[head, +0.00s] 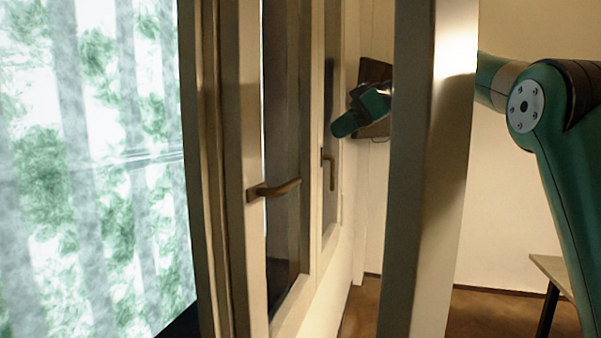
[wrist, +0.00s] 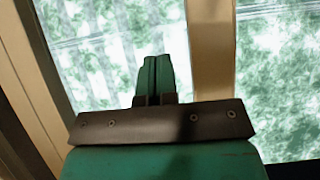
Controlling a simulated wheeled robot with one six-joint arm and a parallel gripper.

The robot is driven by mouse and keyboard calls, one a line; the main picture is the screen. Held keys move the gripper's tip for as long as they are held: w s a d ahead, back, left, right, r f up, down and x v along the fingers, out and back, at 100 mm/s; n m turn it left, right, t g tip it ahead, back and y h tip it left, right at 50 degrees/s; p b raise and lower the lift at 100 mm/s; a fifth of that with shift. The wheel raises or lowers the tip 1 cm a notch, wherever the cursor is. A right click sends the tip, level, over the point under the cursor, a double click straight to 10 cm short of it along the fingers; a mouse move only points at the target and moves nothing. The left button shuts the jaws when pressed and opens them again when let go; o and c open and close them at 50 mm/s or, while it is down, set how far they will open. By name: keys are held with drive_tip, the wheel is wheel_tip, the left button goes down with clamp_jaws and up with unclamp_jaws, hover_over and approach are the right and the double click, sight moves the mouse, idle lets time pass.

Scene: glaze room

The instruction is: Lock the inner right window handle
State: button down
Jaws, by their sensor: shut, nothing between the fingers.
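Two window handles show in the head view. The nearer handle (head: 273,189) sticks out about level from its pale sash frame. The farther handle (head: 330,172) hangs down on the sash farther back. I cannot tell for certain which is the inner right one. My gripper (head: 344,123) is above the farther handle in the picture, apart from the nearer one; its depth from the farther handle is unclear. In the wrist view my gripper (wrist: 154,75) has its fingers together with nothing between them, facing glass. No handle shows in that view.
A tall upright post or panel edge (head: 430,170) stands in the foreground and hides part of my arm. A window frame bar (wrist: 212,60) runs right of my fingers in the wrist view. A small table (head: 550,268) stands at the lower right.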

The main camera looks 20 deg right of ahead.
drive_tip(key=s+d+f+b+x, duration=0.1)
drive_tip(key=f+x, duration=0.1)
drive_tip(key=x, duration=1)
drive_tip(key=shift+f, duration=0.25)
